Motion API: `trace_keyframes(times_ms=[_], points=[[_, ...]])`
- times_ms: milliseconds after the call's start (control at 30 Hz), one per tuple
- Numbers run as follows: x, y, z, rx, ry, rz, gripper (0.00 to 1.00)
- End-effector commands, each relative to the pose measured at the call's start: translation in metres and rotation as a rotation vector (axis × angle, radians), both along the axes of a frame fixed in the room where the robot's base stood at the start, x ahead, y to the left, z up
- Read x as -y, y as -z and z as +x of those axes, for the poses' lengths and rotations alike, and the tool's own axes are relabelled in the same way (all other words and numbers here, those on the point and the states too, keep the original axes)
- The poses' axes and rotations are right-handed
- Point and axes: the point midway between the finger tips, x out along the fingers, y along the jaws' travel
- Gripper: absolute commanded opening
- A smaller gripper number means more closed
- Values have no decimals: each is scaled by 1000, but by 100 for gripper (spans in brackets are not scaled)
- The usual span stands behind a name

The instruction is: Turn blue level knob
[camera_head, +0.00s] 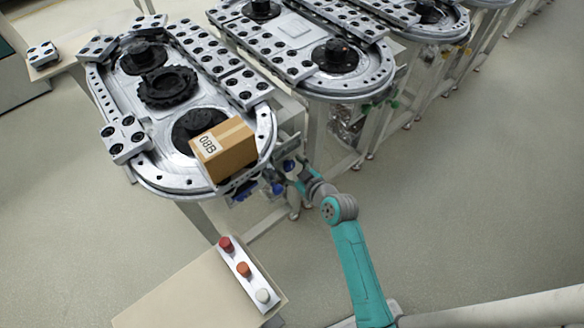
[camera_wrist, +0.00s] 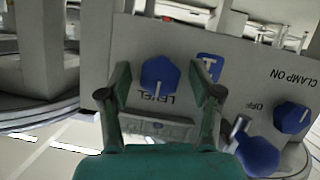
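The blue level knob (camera_wrist: 160,74) sits on a grey panel (camera_wrist: 250,75) in the wrist view, with upside-down LEVEL lettering beside it and a pale line on its face. My gripper (camera_wrist: 160,78) is open, with one finger on each side of the knob. Gaps show between the fingers and the knob; contact is not visible. In the head view my teal arm reaches to the panel at the ring track's lower right edge, where my gripper is small and hard to make out.
A second blue knob (camera_wrist: 292,117) marked CLAMP ON/OFF and a blue lever-like knob (camera_wrist: 257,152) are at right. A blue piece (camera_wrist: 208,68) is behind the right finger. A cardboard box (camera_head: 224,149) sits on the track (camera_head: 160,184). A button box (camera_head: 246,272) stands in front.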

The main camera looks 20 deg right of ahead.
Motion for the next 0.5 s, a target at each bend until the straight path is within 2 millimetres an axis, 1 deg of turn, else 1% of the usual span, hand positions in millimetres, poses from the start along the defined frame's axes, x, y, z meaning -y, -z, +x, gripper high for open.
trace_keyframes(times_ms=[33,67,100,167,200,500], points=[[0,0,0,0,0,0,48],[0,0,0,0,0,0,41],[0,0,0,0,0,0,31],[0,0,0,0,0,0,16],[0,0,0,0,0,0,6],[1,0,0,-8,0,21,5]])
